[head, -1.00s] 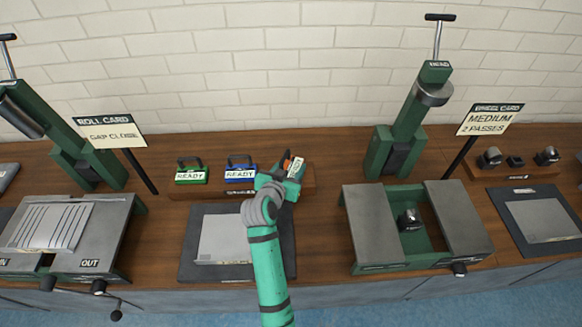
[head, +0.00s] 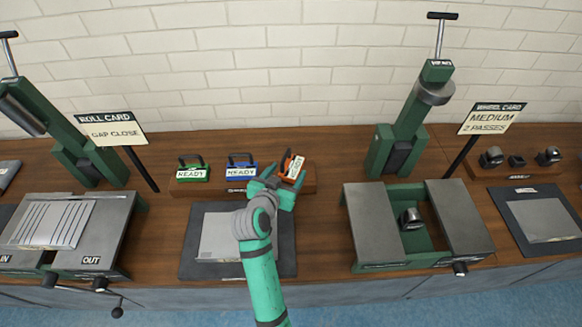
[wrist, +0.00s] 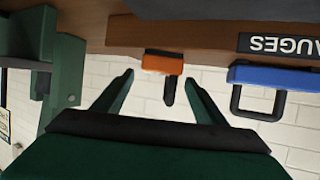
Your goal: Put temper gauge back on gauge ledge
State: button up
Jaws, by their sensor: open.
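An orange gauge (head: 291,168) with a white READY tag stands, looking tilted, at the right end of the wooden gauge ledge (head: 223,188). A blue gauge (head: 241,167) and a green gauge (head: 193,168) stand upright to its left. Which one is the temper gauge I cannot read. My gripper (head: 275,181) is open just in front of the orange gauge. In the wrist view, the orange gauge (wrist: 162,63) shows on the ledge (wrist: 190,35), beyond and between the spread, empty fingers (wrist: 160,85); the blue gauge (wrist: 258,78) is to the right.
A dark mat with a grey plate (head: 215,238) lies below the ledge. A green and grey machine (head: 408,220) stands right, a roll machine (head: 65,235) left. Card signs (head: 112,130) (head: 491,118) stand on posts. The bench between ledge and right machine is clear.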

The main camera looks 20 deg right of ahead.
jog(key=v, duration=0.6)
jog(key=shift+s+a+r, duration=0.15)
jog(key=shift+s+a, duration=0.05)
jog(key=shift+a, duration=0.05)
jog(key=shift+s, duration=0.1)
